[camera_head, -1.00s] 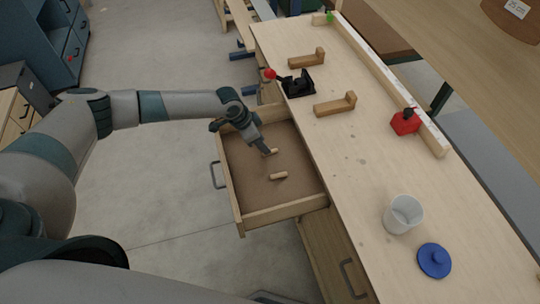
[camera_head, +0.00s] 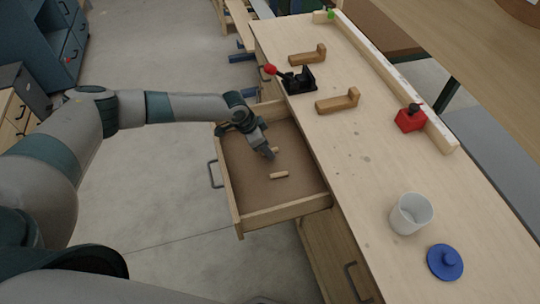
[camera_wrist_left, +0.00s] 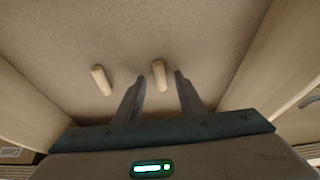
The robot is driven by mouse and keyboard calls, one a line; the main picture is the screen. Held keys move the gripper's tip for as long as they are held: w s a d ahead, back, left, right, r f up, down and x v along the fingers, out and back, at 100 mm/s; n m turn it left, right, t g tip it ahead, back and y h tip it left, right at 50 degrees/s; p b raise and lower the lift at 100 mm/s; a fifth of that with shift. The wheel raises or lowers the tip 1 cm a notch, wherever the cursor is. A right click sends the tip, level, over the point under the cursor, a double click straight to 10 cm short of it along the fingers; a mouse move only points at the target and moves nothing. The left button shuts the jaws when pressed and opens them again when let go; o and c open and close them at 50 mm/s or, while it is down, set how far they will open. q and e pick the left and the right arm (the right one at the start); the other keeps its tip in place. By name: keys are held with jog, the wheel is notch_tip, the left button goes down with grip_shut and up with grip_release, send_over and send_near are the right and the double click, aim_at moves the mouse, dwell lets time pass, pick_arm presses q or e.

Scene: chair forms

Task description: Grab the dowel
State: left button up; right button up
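Two short light wooden dowels lie in the open drawer (camera_head: 240,190). One dowel (camera_head: 279,175) lies in the clear, and the other (camera_head: 275,150) is partly hidden beside my left fingers. My left gripper (camera_head: 268,154) points down into the drawer from the left. In the left wrist view, its two fingers (camera_wrist_left: 158,77) are apart, with one dowel (camera_wrist_left: 159,72) in line with the gap between the tips. The other dowel (camera_wrist_left: 101,80) lies left of the fingers. No grip on either dowel shows. My right gripper is not in view.
The drawer's wooden walls stand around the gripper. On the workbench (camera_head: 370,170) are a black clamp with a red knob (camera_head: 298,80), two wooden handles (camera_head: 338,102), a red block (camera_head: 410,118), a white cup (camera_head: 410,214) and a blue lid (camera_head: 445,262).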

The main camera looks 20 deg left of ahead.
pick_arm(q)
jog(key=shift+w+d+f, duration=0.1)
jog(key=shift+w+f, duration=0.05)
jog(key=shift+f, duration=0.15)
dwell(0.4)
grip_shut()
